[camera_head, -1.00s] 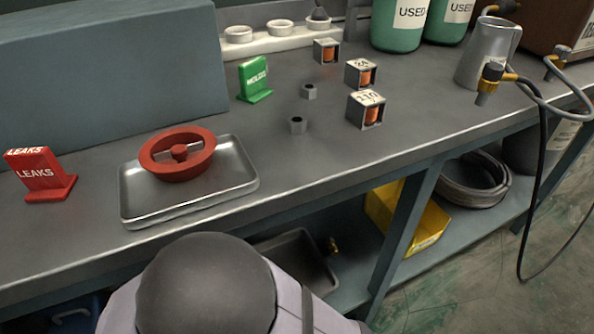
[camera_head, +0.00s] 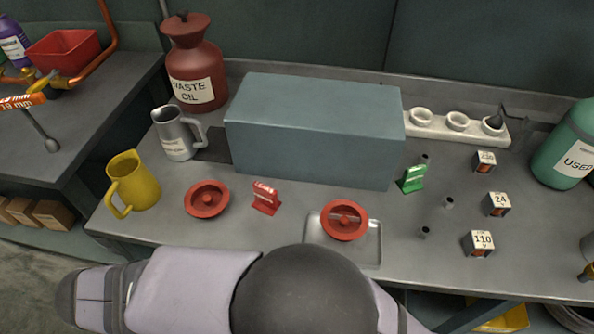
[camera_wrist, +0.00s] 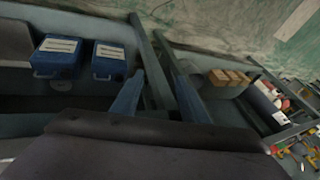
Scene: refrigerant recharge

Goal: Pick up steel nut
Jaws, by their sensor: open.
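Three small grey hex nuts stand on the bench in the head view: a front one (camera_head: 425,232), a middle one (camera_head: 448,202) and a back one (camera_head: 424,157) partly behind the green sign. I cannot tell which one is the steel nut by its metal. My gripper (camera_wrist: 160,84) shows in the wrist view as two bluish fingers, spread apart with nothing between them. It points toward the space below the benches, away from the nuts. The head view shows only my arm at the bottom, not the fingers. No nut shows in the wrist view.
Left of the nuts are a metal tray (camera_head: 313,241) with a red dish (camera_head: 344,220) and the green sign (camera_head: 412,180). Marked blocks (camera_head: 479,243) stand to the right. A large grey-blue box (camera_head: 315,130) blocks the back. Bench around the front nuts is clear.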

